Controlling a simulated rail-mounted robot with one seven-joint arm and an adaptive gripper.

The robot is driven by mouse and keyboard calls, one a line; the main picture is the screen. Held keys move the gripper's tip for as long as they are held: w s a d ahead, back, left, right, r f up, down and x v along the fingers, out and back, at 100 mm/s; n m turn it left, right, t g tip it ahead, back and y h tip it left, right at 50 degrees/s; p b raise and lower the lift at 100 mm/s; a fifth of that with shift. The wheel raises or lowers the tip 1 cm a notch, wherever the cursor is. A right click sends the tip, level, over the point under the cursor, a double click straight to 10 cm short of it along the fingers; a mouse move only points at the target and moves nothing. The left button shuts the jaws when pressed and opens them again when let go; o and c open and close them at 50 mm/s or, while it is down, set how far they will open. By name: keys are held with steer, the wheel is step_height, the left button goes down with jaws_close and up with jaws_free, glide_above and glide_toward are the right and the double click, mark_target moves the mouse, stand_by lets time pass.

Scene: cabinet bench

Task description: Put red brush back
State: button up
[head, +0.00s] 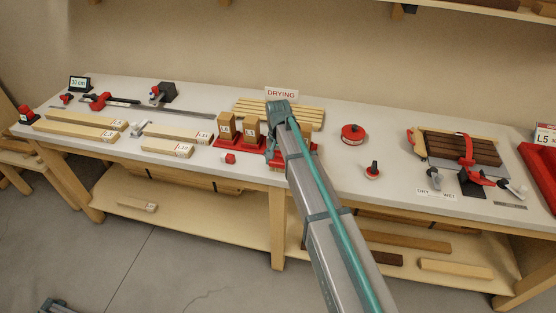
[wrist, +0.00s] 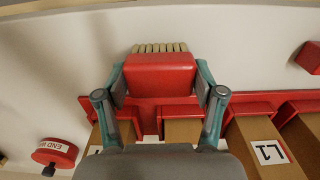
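The red brush (wrist: 160,74) shows in the wrist view as a red block with a row of tan bristles on its far edge. My gripper (wrist: 161,88) has a finger on each side of it, and both pads appear to touch its sides. A red rack (wrist: 149,103) lies just beyond the brush, with wooden blocks in its slots; one carries an L1 label (wrist: 269,152). In the head view my arm hides most of this spot, and I cannot make out the brush. I cannot tell whether the brush rests on the bench or hangs just above it.
A slatted wooden drying rack (head: 252,107) stands behind my arm. A red tin (head: 353,134) and a red-based tool (head: 373,170) are to the right. A small red block (head: 229,158) sits near the front edge. Labelled boards (head: 75,131) lie left.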

mark_target(278, 159)
steer(key=o, duration=0.4)
steer(key=shift+r, duration=0.15)
step_height(278, 159, up, 12)
steer(key=b, duration=0.4)
stand_by(0.5)
